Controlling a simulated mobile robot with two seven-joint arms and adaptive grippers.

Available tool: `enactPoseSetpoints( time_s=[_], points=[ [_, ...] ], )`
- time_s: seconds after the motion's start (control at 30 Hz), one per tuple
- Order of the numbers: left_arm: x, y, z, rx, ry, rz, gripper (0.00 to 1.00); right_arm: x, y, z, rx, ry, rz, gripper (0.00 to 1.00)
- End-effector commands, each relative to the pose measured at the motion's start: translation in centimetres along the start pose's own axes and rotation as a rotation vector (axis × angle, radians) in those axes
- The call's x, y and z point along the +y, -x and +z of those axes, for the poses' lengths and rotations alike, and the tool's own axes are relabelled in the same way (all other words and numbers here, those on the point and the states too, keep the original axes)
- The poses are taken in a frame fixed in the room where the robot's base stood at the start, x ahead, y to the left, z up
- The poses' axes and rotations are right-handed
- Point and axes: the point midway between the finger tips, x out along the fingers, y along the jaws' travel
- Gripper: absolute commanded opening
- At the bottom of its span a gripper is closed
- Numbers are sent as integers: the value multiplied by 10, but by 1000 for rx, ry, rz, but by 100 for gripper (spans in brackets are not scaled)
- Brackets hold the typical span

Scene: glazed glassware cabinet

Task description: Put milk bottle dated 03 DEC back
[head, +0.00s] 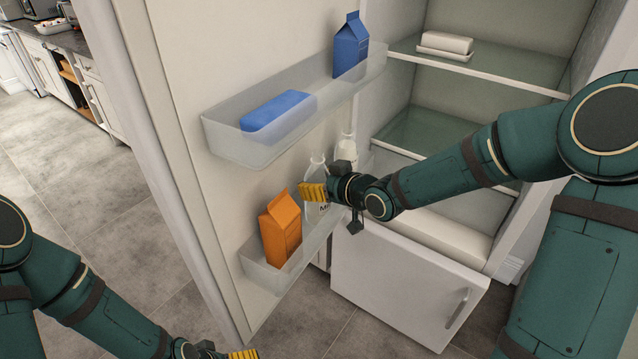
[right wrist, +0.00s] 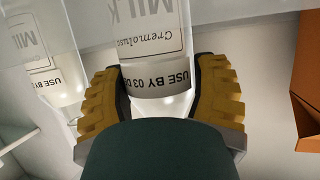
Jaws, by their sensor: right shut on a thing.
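The milk bottle dated 03 D…, its label cut off after that, is a clear bottle with white contents (right wrist: 155,60). It is between the yellow fingers of my right gripper (right wrist: 163,82), which is shut on it. In the head view this bottle (head: 316,172) is partly hidden by my right gripper (head: 318,192), at the lower door shelf (head: 262,277). I cannot tell whether its base touches the shelf. A second milk bottle (right wrist: 45,65) stands beside it, its date hidden; it also shows in the head view (head: 347,141). Only a yellow finger end of my left gripper (head: 243,354) shows at the bottom edge.
An orange carton (head: 281,229) stands at the near end of the lower door shelf. The upper door shelf (head: 225,140) holds a blue box (head: 278,110) and a blue carton (head: 351,46). A white drawer front (head: 400,285) stands out below. A butter dish (head: 445,45) is inside.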

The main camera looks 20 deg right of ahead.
Motion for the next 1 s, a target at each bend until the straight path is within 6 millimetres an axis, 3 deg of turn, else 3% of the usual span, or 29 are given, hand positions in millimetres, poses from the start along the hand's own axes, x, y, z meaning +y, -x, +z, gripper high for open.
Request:
enactPoseSetpoints(
  time_s=[0.5, 0.53, 0.6, 1.0],
  points=[
    [-2, -6, -1, 3, -2, 1, 100, 0, -3, 4, 8, 2, 0, 20],
    [-1, -5, -1, 3, -2, 1, 100, 0, -2, 5, 4, 1, 0, 76],
    [-1, -5, -1, 4, -2, 1, 100, 0, -2, 4, 4, 1, 0, 97],
    [0, -1, -1, 2, -2, 1, 100, 0, -1, 0, 4, 1, 0, 97]
  ],
)
